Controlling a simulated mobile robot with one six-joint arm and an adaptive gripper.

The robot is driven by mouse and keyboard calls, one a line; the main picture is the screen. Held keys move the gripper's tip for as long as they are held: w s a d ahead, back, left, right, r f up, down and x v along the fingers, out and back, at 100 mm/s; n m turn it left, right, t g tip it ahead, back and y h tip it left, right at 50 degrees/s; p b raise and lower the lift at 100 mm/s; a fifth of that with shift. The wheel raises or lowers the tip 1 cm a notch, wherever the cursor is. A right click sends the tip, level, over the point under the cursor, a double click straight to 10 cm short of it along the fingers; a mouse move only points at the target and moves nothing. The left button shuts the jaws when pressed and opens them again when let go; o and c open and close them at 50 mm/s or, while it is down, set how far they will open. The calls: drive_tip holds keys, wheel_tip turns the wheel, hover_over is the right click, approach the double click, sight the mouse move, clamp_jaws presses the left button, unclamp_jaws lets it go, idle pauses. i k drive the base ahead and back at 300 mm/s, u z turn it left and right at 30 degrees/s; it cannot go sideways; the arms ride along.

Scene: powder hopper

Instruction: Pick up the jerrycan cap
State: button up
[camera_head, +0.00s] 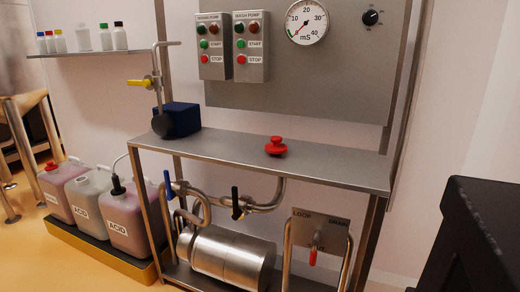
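A red cap (276,146) with a raised knob-like top sits upright on the steel shelf (330,167), right of its middle. Three jerrycans stand at the lower left. The right one, a pinkish jerrycan (124,228) labelled ACID, has a black fitting (117,186) with a thin hose in its opening. The middle one is a whitish jerrycan (88,197). The left one is a pink jerrycan (56,192) with red at its top. My gripper is not in view.
A blue pump-like unit (178,117) stands on the shelf's left end. The shelf around the cap is clear. A steel panel (300,92) rises behind. Pipes with valve handles and a steel cylinder (233,257) lie below. The jerrycans stand on a yellow-edged tray (92,254).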

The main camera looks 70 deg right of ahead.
sight(275, 148)
drive_tip(key=u, duration=0.45)
drive_tip(key=i, duration=0.9)
drive_tip(key=u, duration=0.55)
drive_tip(key=k, duration=0.15)
drive_tip(key=z, duration=3.5)
